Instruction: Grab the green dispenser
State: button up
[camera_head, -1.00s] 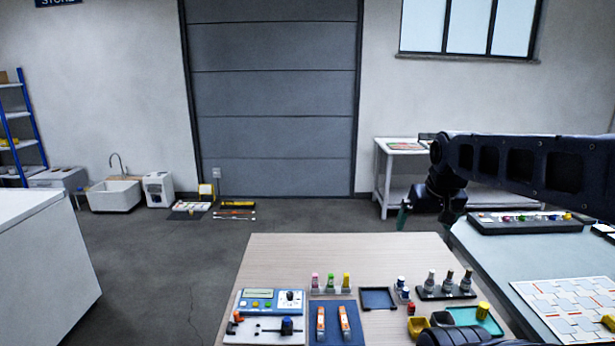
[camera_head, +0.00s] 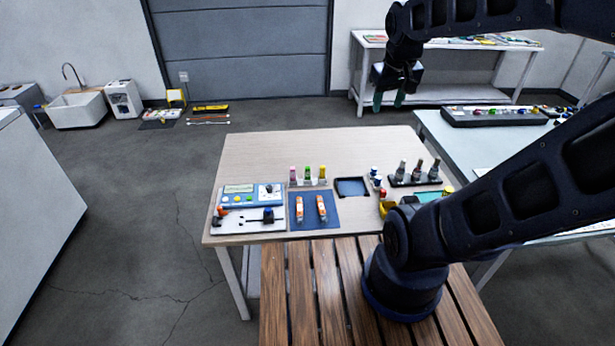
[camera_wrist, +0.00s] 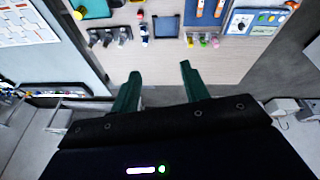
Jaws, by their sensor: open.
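The green dispenser (camera_head: 308,174) is a small upright bottle with a green top. It stands in a light holder on the wooden table, between a pink one (camera_head: 293,175) and a yellow one (camera_head: 322,173). In the wrist view the green dispenser (camera_wrist: 203,41) shows small and upside down, beyond and right of my fingertips. My gripper (camera_head: 389,100) has dark green fingers, hangs above and beyond the table's far edge, and is open and empty. In the wrist view my gripper (camera_wrist: 160,70) has a clear gap between its fingers, well apart from the bottles.
A blue mat (camera_head: 330,222) with two orange-and-white items lies in front of the holder. A dark-rimmed tray (camera_head: 352,187) and a black rack of grey bottles (camera_head: 414,181) stand to its right. A blue device (camera_head: 251,196) is at left. The table's far part is clear.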

jog(key=w+a+f+n+g+h, duration=0.15)
jog(key=w+a+f+n, duration=0.25)
jog(key=w, duration=0.6)
jog(key=n+g+h, duration=0.2)
jog(key=n+h, duration=0.1)
jog(key=n, duration=0.9)
send_near(306, 167)
jog(key=f, duration=0.2)
jog(key=shift+y, duration=0.25)
jog(key=x, duration=1)
jog(key=shift+s+d, duration=0.1)
jog(key=shift+d, duration=0.4)
grip_shut()
jog(key=shift+r, duration=0.1)
